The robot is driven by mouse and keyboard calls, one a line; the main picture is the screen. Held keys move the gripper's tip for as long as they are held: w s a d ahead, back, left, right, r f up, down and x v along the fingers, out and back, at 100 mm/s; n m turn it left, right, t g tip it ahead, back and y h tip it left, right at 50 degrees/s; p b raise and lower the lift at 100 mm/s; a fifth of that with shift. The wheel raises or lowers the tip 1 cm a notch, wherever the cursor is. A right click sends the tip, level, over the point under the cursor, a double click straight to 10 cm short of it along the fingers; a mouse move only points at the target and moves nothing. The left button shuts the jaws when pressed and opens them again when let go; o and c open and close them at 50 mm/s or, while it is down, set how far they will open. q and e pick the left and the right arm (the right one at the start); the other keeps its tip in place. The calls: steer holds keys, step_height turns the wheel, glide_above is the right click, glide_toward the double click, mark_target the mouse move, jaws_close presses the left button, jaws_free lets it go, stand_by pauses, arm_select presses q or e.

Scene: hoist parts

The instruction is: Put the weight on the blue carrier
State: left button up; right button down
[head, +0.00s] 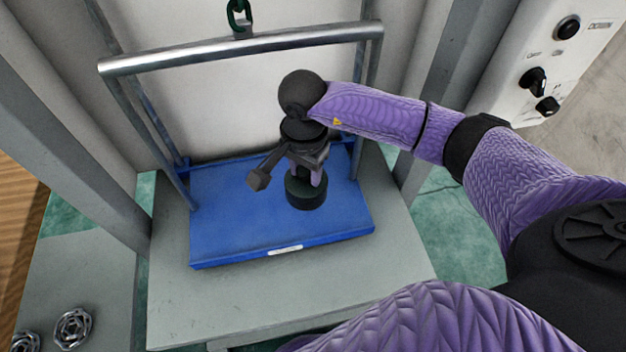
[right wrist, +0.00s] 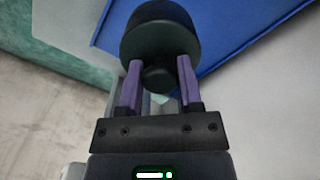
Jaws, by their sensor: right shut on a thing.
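The weight (head: 306,194) is a dark, round, squat cylinder with a narrower knob on top. My right gripper (head: 309,176) points down and is shut on it. In the right wrist view, the two purple fingers (right wrist: 160,82) stand on either side of the weight's knob, and the wide body of the weight (right wrist: 160,38) lies beyond them. The blue carrier (head: 235,225) is a flat blue tray hung from a metal frame. In the head view the weight appears over the carrier's right half. I cannot tell whether it touches the carrier. My left gripper is not in view.
The carrier's silver crossbar (head: 240,48) hangs from a green chain hook (head: 239,18), with side bars down to the tray. Grey posts flank it. A control box (head: 540,70) with black knobs is at the upper right. Metal handwheels (head: 72,328) lie at the lower left.

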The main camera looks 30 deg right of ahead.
mark_target(304, 184)
steer(key=shift+w+d+f, duration=0.1)
steer(key=shift+w+d, duration=0.15)
steer(key=shift+w, duration=0.65)
steer(key=shift+f+b, duration=0.3)
steer(key=shift+f, duration=0.55)
step_height(304, 184, down, 5)
steer(key=shift+w+r+b, duration=0.1)
steer(key=shift+b, duration=0.85)
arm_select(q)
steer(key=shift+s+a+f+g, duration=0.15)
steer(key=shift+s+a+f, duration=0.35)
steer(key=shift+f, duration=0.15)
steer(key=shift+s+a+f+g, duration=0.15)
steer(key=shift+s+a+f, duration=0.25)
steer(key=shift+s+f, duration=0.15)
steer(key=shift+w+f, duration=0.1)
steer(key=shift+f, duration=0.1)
arm_select(e)
steer(key=shift+f, duration=0.2)
steer(key=shift+c, duration=1.3)
jaws_free()
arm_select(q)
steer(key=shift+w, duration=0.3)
